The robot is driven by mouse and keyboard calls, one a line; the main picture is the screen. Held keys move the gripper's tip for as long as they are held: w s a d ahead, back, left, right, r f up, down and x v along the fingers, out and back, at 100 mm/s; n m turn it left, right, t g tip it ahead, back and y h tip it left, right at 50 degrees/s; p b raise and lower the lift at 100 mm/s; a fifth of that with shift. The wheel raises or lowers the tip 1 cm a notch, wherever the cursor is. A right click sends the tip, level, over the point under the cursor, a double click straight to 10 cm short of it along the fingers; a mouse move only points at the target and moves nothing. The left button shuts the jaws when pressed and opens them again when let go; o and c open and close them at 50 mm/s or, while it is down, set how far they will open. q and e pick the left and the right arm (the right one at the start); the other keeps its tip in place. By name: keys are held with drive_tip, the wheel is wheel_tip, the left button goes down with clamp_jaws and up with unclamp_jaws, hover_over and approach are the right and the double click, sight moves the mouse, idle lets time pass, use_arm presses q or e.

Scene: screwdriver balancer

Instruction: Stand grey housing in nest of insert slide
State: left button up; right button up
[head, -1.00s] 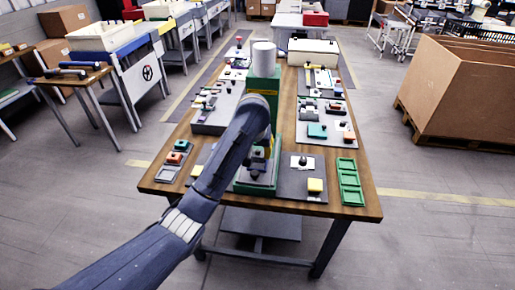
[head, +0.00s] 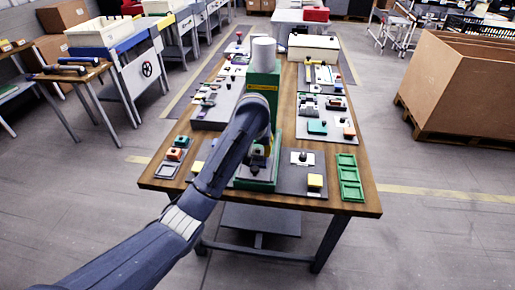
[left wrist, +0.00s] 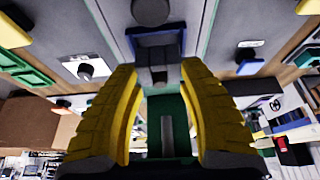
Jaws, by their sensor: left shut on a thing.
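My left gripper (left wrist: 152,75) has yellow ribbed fingers closed on a small grey part, which I take for the grey housing (left wrist: 157,72), in the left wrist view. A dark blue-rimmed holder (left wrist: 155,38), possibly the nest of the insert slide, lies just beyond the fingertips. I cannot tell whether the housing touches it or sits inside it. In the head view the gripper (head: 262,152) is low at the front of the green press (head: 263,84), above its green base (head: 256,184). My forearm hides most of the gripper and the housing there. My right gripper is not in view.
The press stands on a wooden table (head: 372,200). An orange block (head: 174,154) lies to the left. Several fixtures line both table sides.

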use_arm(q)
drive_tip(key=shift+f, duration=0.95)
idle(0.6)
drive_tip(key=o, duration=1.3)
drive_tip(key=shift+c, duration=0.2)
drive_tip(key=shift+v, duration=3.1)
drive_tip(key=shift+s+r, duration=0.3)
drive_tip(key=shift+r, duration=0.25)
drive_tip(key=shift+a, duration=0.1)
